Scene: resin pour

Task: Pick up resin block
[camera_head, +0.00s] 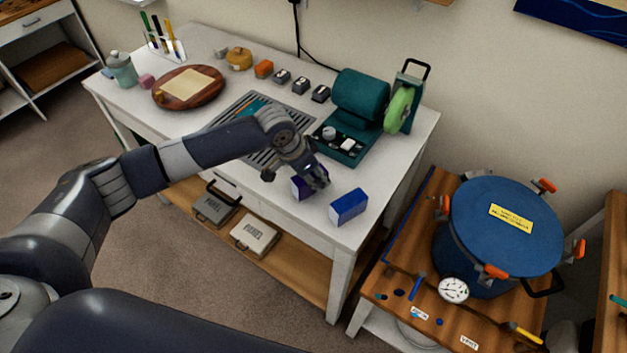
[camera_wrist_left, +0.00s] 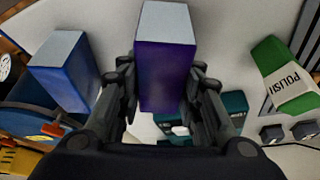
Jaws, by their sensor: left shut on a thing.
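A dark purple block (camera_head: 301,188) with a pale top, which looks like the resin block, is at the front edge of the white table. My left gripper (camera_head: 316,180) is shut on it, partly covering it in the head view. In the left wrist view the purple block (camera_wrist_left: 165,75) sits between the two fingers (camera_wrist_left: 162,85). I cannot tell whether it touches the table. A blue block (camera_head: 349,207) stands to its right, apart from the gripper; it also shows in the left wrist view (camera_wrist_left: 65,75). My right gripper is not in view.
A slotted grey mat (camera_head: 226,116) and a green machine (camera_head: 358,95) stand behind the gripper on the white table (camera_head: 395,170). A round wooden board (camera_head: 165,103) is at the left. A blue pressure pot (camera_head: 505,235) stands on a lower bench at right.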

